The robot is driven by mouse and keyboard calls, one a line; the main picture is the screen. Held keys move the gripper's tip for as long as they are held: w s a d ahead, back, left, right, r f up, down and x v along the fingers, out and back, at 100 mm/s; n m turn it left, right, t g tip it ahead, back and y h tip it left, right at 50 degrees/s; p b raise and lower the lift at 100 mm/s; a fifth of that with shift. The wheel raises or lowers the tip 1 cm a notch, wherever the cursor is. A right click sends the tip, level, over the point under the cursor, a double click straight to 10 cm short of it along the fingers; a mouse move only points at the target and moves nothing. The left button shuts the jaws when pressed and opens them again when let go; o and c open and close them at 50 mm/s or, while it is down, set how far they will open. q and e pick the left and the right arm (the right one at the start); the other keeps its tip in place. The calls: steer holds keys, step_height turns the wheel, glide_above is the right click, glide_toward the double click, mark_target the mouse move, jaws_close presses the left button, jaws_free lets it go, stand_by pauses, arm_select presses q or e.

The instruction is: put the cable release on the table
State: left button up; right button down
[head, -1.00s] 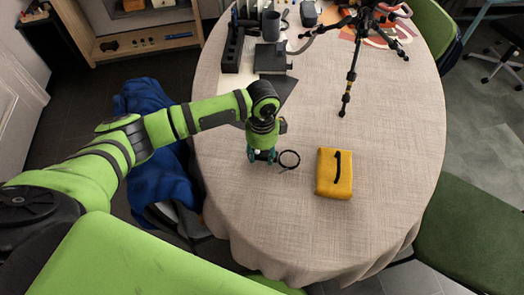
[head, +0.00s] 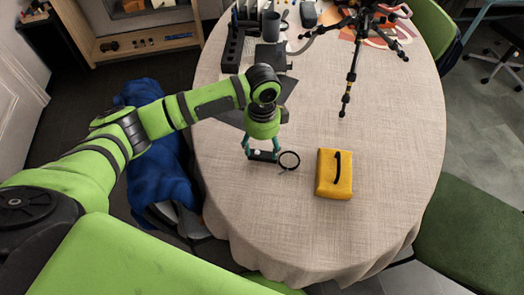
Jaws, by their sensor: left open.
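The cable release is a small black body (head: 262,156) with a pale spot and a thin black cable loop (head: 289,160) beside it. It lies on the cloth-covered table (head: 390,215), left of the yellow case. My left gripper (head: 261,147) points down over the body. Its teal fingers are spread, one at each end of the body, and hold nothing. Whether the fingertips touch the release I cannot tell. My right gripper is out of view.
The yellow case (head: 333,174) with a black handle lies right of the loop. Dark gear and a grey mug (head: 271,25) crowd the back left. The front and right of the table are clear.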

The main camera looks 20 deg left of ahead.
mark_target(262, 156)
arm_select(q)
step_height(262, 156, up, 8)
steer(key=shift+f, duration=0.15)
stand_by(0.6)
